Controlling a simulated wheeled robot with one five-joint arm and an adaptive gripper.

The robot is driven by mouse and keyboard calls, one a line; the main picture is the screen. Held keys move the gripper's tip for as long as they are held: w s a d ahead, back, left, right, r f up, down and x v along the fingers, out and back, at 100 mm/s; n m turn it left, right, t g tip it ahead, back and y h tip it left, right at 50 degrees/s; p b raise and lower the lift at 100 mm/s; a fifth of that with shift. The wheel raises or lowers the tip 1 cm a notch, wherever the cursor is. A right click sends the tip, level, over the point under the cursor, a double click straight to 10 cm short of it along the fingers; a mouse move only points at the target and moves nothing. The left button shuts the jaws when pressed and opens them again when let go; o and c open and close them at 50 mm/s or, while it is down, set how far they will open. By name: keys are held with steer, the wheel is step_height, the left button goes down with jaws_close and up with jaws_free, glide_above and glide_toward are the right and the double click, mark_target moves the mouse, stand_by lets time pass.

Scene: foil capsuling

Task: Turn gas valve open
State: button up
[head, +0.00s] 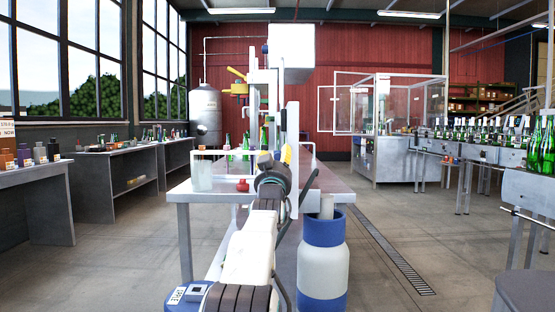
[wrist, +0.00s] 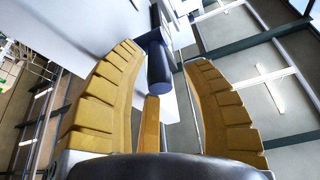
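In the wrist view my gripper (wrist: 165,56) is open, with its two ribbed yellow fingers spread wide. A narrow orange-yellow bar (wrist: 151,122), which looks like a valve lever, stands between them, apart from both fingers. A dark blue cylindrical fitting (wrist: 159,62) sits just beyond the bar, against a white housing. I take the fitting and bar for the gas valve, but no label shows. In the head view my gripper (head: 286,155) is partly hidden behind my arm, close to the white column. A dark fitting (head: 283,119) shows on the column above it.
The white column (head: 292,120) stands on a steel table (head: 180,196) with a red knob-like item (head: 242,185) and green bottles. A blue and white gas cylinder (head: 323,265) stands on the floor at right. Floor at left is clear; a bottle conveyor (head: 480,150) is far right.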

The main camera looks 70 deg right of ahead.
jaws_close()
steer(key=shift+f+h+b, duration=0.3)
steer(key=shift+f+b, duration=0.15)
steer(key=shift+b, duration=0.35)
steer(key=shift+d+f+t+h+b, duration=0.15)
steer(key=shift+f+t+h+b, duration=0.15)
steer(key=shift+h+b, duration=0.65)
steer(key=shift+d+f+t+h+b, duration=0.2)
steer(key=shift+f+h+b, duration=0.2)
steer(key=shift+h+b, duration=0.55)
steer(key=shift+o, duration=0.3)
jaws_free()
